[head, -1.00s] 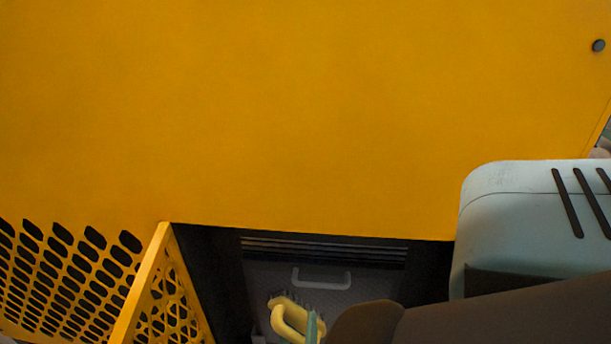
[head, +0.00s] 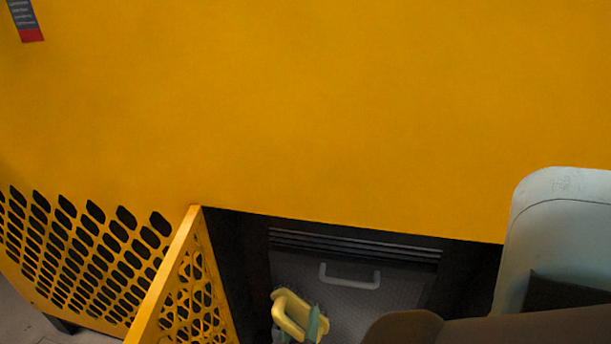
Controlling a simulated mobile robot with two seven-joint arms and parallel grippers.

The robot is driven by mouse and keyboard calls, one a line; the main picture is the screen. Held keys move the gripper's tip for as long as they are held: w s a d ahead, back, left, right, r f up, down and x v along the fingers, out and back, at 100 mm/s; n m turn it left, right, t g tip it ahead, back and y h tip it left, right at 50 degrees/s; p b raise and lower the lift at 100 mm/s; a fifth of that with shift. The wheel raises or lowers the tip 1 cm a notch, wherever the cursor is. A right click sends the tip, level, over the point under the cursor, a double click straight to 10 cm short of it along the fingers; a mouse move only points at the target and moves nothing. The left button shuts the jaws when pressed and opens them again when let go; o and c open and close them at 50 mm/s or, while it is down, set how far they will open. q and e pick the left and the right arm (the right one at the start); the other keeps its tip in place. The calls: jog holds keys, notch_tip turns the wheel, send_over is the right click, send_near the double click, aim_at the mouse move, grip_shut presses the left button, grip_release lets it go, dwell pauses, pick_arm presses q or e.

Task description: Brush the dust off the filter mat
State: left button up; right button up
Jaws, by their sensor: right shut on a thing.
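The filter mat (head: 395,295) is a dark grey textured panel with a light grey handle (head: 350,277), set inside the dark opening at the bottom of the head view. A yellow looped handle (head: 287,307), apparently the brush's, is in front of the mat's left side. My right gripper (head: 301,327) is shut on it; a teal finger shows beside the loop. The brush's bristles are not clear here, and I cannot tell whether it touches the mat. Dust is too faint to make out. My left gripper is out of view.
A yellow wall (head: 330,110) fills the upper view above the opening. A perforated yellow door (head: 185,285) stands swung out at the opening's left edge, close to my right gripper. Dark slats (head: 355,247) run above the mat.

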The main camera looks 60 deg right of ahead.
aim_at(287, 312)
jog(key=shift+w, duration=0.15)
jog(key=shift+w+a+b, duration=0.25)
jog(key=shift+w+b, duration=0.2)
jog(key=shift+w, duration=0.25)
jog(key=shift+w+a+b, duration=0.25)
jog(key=shift+w+b, duration=0.15)
jog(key=shift+w, duration=0.3)
jog(key=shift+r, duration=0.1)
jog(key=shift+a, duration=0.1)
